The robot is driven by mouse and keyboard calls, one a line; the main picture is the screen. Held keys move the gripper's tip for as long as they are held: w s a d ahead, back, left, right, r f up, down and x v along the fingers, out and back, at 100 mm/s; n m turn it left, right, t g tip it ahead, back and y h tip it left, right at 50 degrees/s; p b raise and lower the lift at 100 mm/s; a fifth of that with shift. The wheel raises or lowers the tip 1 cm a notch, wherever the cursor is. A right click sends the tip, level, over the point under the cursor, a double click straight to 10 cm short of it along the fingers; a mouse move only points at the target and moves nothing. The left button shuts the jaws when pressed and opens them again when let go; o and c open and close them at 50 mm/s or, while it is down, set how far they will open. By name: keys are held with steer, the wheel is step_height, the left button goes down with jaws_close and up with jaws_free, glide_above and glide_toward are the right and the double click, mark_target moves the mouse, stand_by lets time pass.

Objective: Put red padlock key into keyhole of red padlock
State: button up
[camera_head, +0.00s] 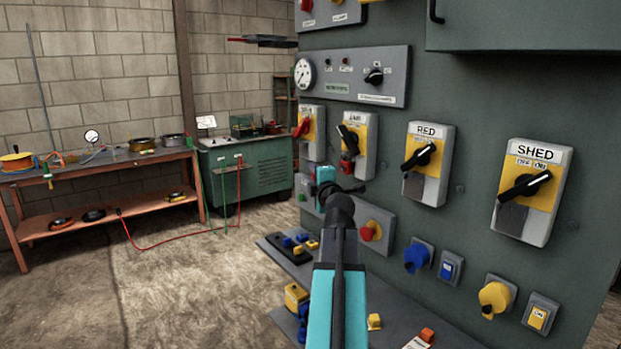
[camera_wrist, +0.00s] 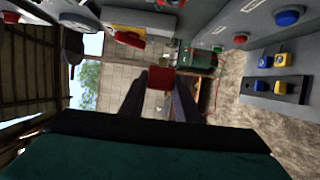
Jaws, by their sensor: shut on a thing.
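My gripper (camera_wrist: 160,84) is shut on a small red block-shaped piece, which looks like the red padlock key (camera_wrist: 160,77), held between the fingertips in the wrist view. The key's shaft cannot be made out. In the head view my gripper (camera_head: 326,176) is in front of the panel, left of the second switch box, with its fingertips mostly hidden by my wrist. A small red thing, perhaps the red padlock (camera_head: 347,166), shows low on the second switch box (camera_head: 354,135). Its keyhole cannot be seen. The key appears apart from any padlock.
The grey-green panel stands close on the right, with the RED (camera_head: 428,163) and SHED (camera_head: 534,192) switch boxes. Below, a ledge (camera_head: 281,254) bears a dark tray with blue and yellow padlocks.

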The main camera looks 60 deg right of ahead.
steer(key=shift+s+f+b, duration=0.2)
steer(key=shift+b, duration=0.8)
steer(key=shift+s+d+r+b, duration=0.1)
steer(key=shift+s+d+b, duration=0.2)
steer(key=shift+d+b, duration=0.65)
steer(key=shift+s+d+f+b, duration=0.1)
steer(key=shift+s+d+b, duration=0.2)
steer(key=shift+d+b, duration=0.65)
steer(key=shift+s+d+r+b, duration=0.1)
steer(key=shift+s+d+b, duration=0.2)
steer(key=shift+d+b, duration=0.65)
steer(key=shift+a, duration=0.1)
steer(key=shift+b, duration=1.7)
steer(key=shift+s+d+b, duration=0.2)
steer(key=shift+d+b, duration=0.35)
steer(key=shift+b, duration=0.3)
steer(key=shift+s+d+b, duration=0.2)
steer(key=shift+d+b, duration=0.3)
steer(key=shift+b, duration=0.3)
stand_by(0.5)
steer(key=o, duration=1.1)
